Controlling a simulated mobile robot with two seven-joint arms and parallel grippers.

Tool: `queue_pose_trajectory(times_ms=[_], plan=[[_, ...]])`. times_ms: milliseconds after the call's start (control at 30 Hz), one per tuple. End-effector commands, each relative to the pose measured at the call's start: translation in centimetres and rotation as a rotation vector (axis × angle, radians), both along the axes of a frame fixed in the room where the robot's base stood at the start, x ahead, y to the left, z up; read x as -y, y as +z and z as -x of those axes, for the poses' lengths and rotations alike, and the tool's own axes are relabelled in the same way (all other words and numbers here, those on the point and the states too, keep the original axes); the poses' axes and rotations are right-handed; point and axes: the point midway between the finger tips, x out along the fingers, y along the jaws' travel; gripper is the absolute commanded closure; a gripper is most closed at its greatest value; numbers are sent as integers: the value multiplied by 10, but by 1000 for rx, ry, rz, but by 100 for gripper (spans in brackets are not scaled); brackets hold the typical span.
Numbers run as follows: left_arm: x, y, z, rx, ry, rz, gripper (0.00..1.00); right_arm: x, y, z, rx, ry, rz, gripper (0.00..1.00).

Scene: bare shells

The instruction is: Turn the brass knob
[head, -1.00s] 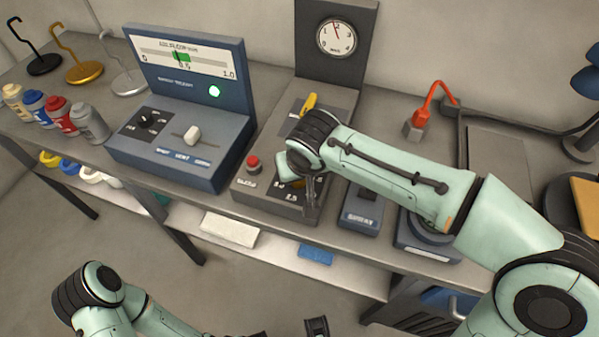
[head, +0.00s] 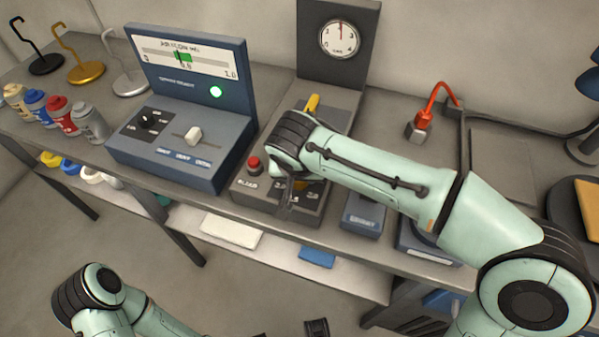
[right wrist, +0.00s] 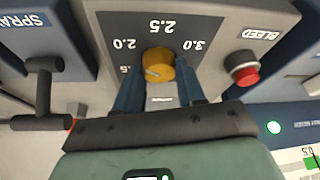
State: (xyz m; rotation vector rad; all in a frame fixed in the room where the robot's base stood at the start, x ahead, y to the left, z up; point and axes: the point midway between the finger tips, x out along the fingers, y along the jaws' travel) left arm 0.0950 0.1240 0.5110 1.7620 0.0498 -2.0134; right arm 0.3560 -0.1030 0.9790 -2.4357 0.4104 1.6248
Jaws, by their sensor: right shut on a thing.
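The brass knob (right wrist: 158,65) shows in the right wrist view on a dark scale plate with printed marks including 2.0, 2.5 and 3.0. My right gripper (right wrist: 160,88) has its two blue fingers on either side of the knob and is shut on it. In the head view my right gripper (head: 287,195) reaches down onto the front of the grey panel (head: 255,192), and the arm mostly hides the knob. A round gauge (head: 338,39) on the upright back plate has its needle near straight up. My left gripper is cut off at the bottom edge of the head view.
A red bleed button (head: 254,164) stands just left of my right gripper. A blue meter box (head: 180,150) stands at the left and a blue box (head: 364,208) at the right.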

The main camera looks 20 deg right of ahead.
Motion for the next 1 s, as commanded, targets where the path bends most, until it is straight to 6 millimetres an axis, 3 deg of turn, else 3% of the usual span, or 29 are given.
queue_pose_trajectory(times_ms=[133, 167, 233, 533, 667, 1000], plan=[[0, 0, 0, 0, 0, 0, 57, 0, -2, 1, -6, 0, 0, 92], [0, 0, 0, 0, 0, 0, 57, 0, -2, 1, -6, 0, 0, 58], [0, 0, 0, 0, 0, 0, 57, 0, -2, 1, -7, 1, 1, 37], [0, 0, 0, 0, 0, 0, 57, 0, 0, 1, -2, 2, 0, 37], [0, 2, 0, -2, -1, 1, 57, -2, 10, 4, 0, 3, -1, 37], [0, 13, 5, -20, -4, 3, 57, -11, 77, 30, 1, 4, -2, 37]])
